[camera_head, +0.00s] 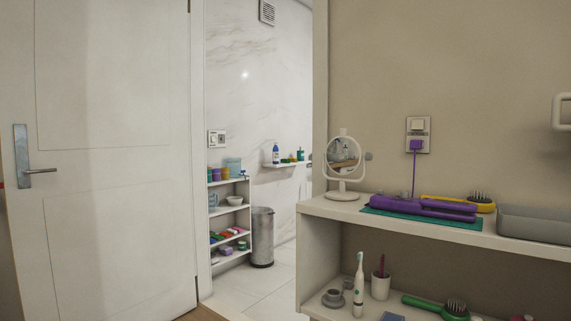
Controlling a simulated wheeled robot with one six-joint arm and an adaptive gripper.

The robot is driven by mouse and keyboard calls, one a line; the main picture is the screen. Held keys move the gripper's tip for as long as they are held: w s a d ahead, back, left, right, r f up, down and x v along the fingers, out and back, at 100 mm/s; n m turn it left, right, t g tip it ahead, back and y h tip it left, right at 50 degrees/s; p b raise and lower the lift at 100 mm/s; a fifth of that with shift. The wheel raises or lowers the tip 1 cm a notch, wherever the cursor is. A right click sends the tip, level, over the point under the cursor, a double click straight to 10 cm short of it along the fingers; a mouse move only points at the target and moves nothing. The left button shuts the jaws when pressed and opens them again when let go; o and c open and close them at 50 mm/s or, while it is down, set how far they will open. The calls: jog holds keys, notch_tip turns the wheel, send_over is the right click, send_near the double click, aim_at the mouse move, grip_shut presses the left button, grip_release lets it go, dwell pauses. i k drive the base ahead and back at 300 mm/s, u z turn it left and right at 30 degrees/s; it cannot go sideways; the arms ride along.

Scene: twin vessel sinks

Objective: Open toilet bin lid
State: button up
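A grey metal cylindrical bin (262,238) stands upright on the tiled floor beyond the doorway, just right of a white shelf unit. Its top looks closed, but it is too small to be sure how the lid sits. The lower right of the bin is clear of the counter unit. My gripper is not in view.
A white door (110,150) stands open at the left. A white counter unit (430,235) with a mirror (344,160) and hair tools fills the right. Between them the doorway leads to bare floor (250,290) and a stocked shelf unit (230,222).

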aim_at(259, 211)
jog(key=u, duration=0.35)
jog(key=i, duration=5.05)
jog(key=z, duration=1.2)
jog(key=i, duration=0.5)
jog(key=u, duration=1.25)
